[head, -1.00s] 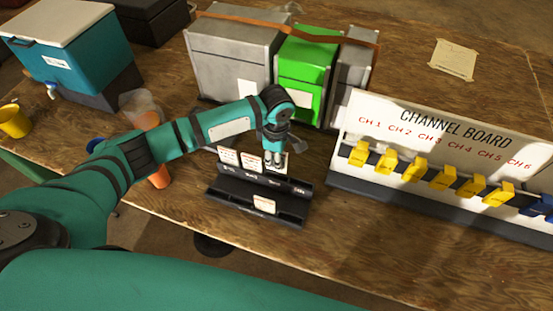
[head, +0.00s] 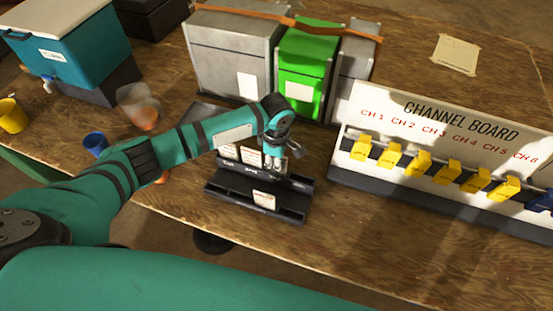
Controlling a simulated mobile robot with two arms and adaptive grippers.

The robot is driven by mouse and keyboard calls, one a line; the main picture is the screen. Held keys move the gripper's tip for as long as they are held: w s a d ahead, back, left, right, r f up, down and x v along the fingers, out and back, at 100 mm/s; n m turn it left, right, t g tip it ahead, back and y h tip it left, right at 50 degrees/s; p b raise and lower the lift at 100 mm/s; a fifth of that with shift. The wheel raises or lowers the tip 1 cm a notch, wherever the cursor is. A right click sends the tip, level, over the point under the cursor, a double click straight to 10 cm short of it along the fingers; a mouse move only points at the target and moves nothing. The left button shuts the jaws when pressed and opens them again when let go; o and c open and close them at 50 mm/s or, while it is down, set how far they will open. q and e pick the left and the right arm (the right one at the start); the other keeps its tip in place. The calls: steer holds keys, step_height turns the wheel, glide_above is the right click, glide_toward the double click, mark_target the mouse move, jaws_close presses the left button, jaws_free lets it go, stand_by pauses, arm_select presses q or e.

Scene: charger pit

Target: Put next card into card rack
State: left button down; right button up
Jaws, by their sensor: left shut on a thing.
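The black card rack (head: 248,203) stands on the wooden table, with a raised back row and a lower front row. Two white cards with red print, a left one (head: 229,152) and a middle one (head: 250,156), stand upright in the back row. Another card (head: 264,200) stands in the front row. My left gripper (head: 273,160) is over the right part of the back row, pointing down and shut on a pale card, mostly hidden behind its fingers. I cannot tell if that card's lower edge is in the slot. My right gripper is out of view.
The channel board (head: 440,140) with yellow tags stands to the right. Grey and green boxes (head: 302,70) stand behind the rack. A teal cooler (head: 65,55), a blue cup (head: 95,143) and a yellow mug (head: 12,116) are left. The table front right is clear.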

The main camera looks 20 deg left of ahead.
arm_select(q)
steer(key=c, duration=1.4)
jaws_free()
steer(key=shift+o, duration=0.2)
step_height(320, 180, up, 12)
steer(key=shift+f, duration=0.1)
steer(key=shift+s, duration=0.15)
